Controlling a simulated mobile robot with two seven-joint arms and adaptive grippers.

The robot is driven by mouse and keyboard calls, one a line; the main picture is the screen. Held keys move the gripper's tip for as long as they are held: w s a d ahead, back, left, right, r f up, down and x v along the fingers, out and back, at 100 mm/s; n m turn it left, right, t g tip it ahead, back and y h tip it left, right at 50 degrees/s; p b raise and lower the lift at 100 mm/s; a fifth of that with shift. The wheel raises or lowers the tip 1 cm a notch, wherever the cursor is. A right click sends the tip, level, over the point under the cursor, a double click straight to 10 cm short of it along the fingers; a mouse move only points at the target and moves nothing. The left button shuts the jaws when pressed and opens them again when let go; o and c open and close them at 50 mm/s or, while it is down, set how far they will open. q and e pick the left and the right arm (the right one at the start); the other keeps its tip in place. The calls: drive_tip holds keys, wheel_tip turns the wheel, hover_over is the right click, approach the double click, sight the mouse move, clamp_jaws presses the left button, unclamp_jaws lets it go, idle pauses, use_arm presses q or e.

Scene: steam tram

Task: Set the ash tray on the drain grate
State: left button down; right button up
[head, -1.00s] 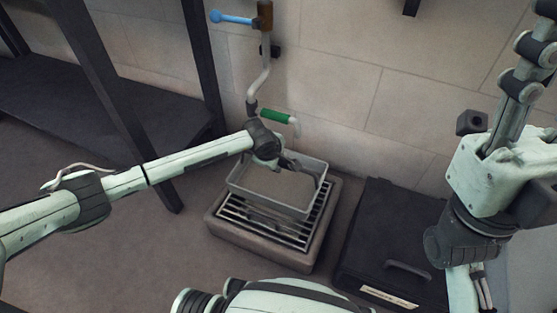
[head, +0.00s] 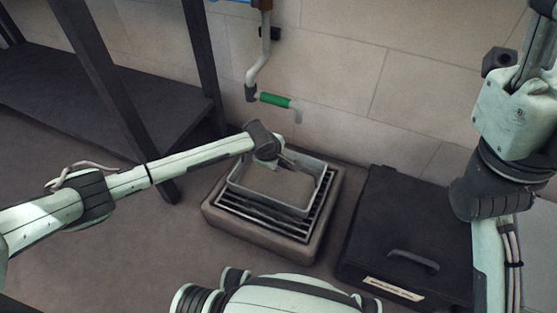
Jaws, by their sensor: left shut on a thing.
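The ash tray (head: 277,187) is a grey rectangular metal tray filled with brownish-grey ash. It is level and sits over the drain grate (head: 262,226), a set of pale metal bars in a raised stone kerb. It looks lower than before and very close to the bars; I cannot tell for sure whether it touches them. My left gripper (head: 290,164) is shut on the ash tray at its far rim, with the fingers partly hidden by the wrist. My right arm is raised at the right, and its gripper is out of view.
A pipe with a green grip (head: 275,100) comes down the tiled wall behind the grate. A black box with a handle and label (head: 392,287) stands to the right of the kerb. A dark shelf frame (head: 204,60) stands at the left. Floor is free left of the kerb.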

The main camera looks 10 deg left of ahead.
use_arm(q)
drive_tip(key=shift+f, duration=0.15)
idle(0.6)
drive_tip(key=c, duration=1.3)
unclamp_jaws()
drive_tip(key=shift+f, duration=0.1)
drive_tip(key=v, duration=1.2)
